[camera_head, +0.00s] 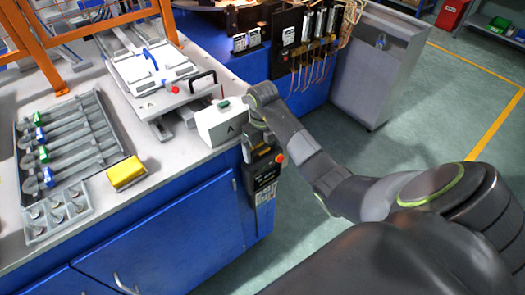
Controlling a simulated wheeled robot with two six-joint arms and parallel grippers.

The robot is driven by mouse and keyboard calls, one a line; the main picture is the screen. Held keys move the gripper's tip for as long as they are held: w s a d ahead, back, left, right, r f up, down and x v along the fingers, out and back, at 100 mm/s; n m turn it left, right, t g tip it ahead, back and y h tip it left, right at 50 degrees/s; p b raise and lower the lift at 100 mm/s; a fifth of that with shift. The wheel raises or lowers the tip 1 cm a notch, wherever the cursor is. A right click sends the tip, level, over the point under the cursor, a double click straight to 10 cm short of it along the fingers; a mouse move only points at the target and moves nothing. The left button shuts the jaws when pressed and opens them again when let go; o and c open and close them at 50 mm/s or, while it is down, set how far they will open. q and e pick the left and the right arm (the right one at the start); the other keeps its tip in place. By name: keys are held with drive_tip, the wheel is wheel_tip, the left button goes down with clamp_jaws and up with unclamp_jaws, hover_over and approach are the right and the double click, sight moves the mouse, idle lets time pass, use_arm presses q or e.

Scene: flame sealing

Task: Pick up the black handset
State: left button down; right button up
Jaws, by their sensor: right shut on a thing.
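The black handset (264,172) is upright at the right corner of the blue cabinet, with an orange-red button near its top right and pale labels on its front. My right gripper (260,146) reaches down to its upper end from above and is shut on it. The fingers are small and dark here, so the exact grip is hard to see. I cannot tell whether the handset still touches the cabinet side. My left gripper is not in view.
A white box (222,122) with a green top stands on the worktop (175,150) close to my right gripper. A yellow block (126,173) and a grey tool tray (74,143) lie further left. A grey cabinet (372,70) stands behind; green floor is open at right.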

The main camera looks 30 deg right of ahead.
drive_tip(key=shift+w+r+b, duration=0.1)
drive_tip(key=shift+r+b, duration=0.2)
drive_tip(key=shift+r, duration=0.25)
drive_tip(key=shift+s+r, duration=0.1)
drive_tip(key=shift+s, duration=0.2)
drive_tip(key=s+d+p, duration=0.1)
drive_tip(key=s+p, duration=0.1)
drive_tip(key=s, duration=1.5)
drive_tip(key=shift+s+d+p, duration=0.2)
drive_tip(key=shift+s+p, duration=0.05)
drive_tip(key=shift+p, duration=0.1)
